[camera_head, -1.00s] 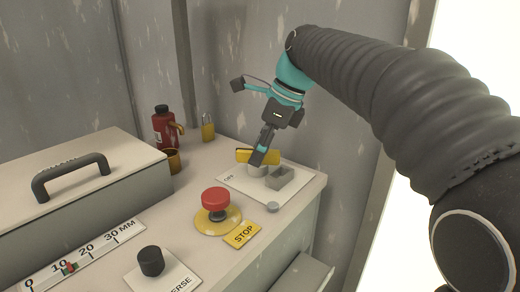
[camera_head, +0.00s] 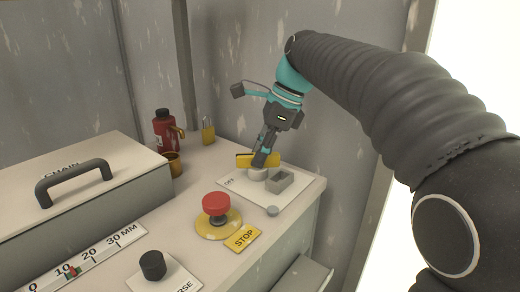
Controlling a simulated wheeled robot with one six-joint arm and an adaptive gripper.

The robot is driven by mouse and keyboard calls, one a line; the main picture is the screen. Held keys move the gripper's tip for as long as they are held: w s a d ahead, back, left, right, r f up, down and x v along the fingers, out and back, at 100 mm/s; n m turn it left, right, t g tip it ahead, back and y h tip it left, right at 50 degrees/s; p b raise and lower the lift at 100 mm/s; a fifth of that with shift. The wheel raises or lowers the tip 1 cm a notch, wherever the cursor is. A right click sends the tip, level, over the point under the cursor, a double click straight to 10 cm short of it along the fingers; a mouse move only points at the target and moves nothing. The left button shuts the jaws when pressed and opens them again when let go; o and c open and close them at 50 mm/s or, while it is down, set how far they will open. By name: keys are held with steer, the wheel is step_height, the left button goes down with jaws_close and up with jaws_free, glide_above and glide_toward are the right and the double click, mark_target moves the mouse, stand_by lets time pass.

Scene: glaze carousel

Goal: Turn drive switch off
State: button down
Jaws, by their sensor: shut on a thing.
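The drive switch has a yellow handle (camera_head: 244,161) on a pale round base (camera_head: 257,175). It sits on a white plate (camera_head: 236,190) near the back right of the cabinet top, and the plate's left part reads OFF. My gripper (camera_head: 264,157) reaches down over the handle and is shut on it. The handle shows on both sides of the fingers and lies roughly level across the picture. The fingers hide its middle. A small grey open-topped box (camera_head: 280,180) stands on the plate just right of the base.
A red stop button (camera_head: 216,204) on a yellow base stands in front, beside a yellow STOP label (camera_head: 242,239). A black knob (camera_head: 152,265) is at front left. A grey handled box (camera_head: 80,180) fills the left. A red bottle (camera_head: 165,130) and a padlock (camera_head: 208,130) stand behind.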

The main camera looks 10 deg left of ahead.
steer(key=n, duration=0.2)
steer(key=n+g, duration=0.1)
steer(key=n, duration=0.1)
steer(key=shift+w+n+g+h, duration=0.15)
steer(key=shift+n+g+h, duration=0.15)
steer(key=n+g+h, duration=0.1)
steer(key=n, duration=0.3)
steer(key=shift+a+n, duration=0.1)
steer(key=shift+n, duration=0.3)
steer(key=shift+h, duration=0.3)
steer(key=c, duration=1)
jaws_free()
steer(key=shift+o, duration=0.2)
